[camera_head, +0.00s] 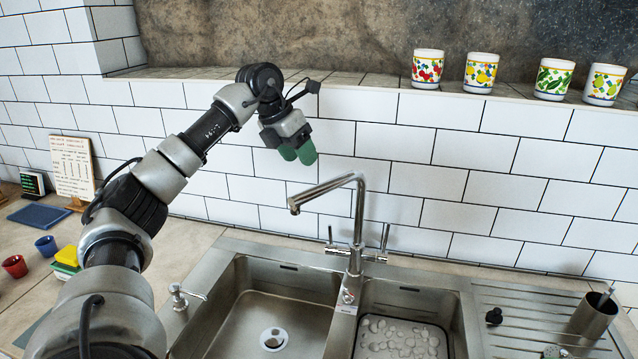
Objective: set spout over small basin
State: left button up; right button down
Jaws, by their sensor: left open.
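The metal faucet stands at the back of the sink between two basins. Its spout (325,191) points left, with its tip on the side of the larger left basin (250,305). The small basin (366,285) is to the right and has a pebble-patterned mat (398,340) in it. My left gripper (298,156), with green fingertips, is open and empty. It hangs in front of the tiled wall, above the spout tip in the picture and apart from it. My right gripper is not in view.
Several patterned cups, one a fruit-printed cup (427,68), stand on the ledge above. A metal holder (590,318) stands on the ribbed drainer at right. Faucet handles (384,240) flank the spout's base. A soap dispenser (180,296) is left of the sink.

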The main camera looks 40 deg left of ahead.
pick_arm(q)
jog(key=p+x, duration=0.2)
jog(key=x, duration=0.7)
jog(key=shift+d+f, duration=0.1)
jog(key=shift+d, duration=0.05)
jog(key=shift+c, duration=0.5)
grip_shut()
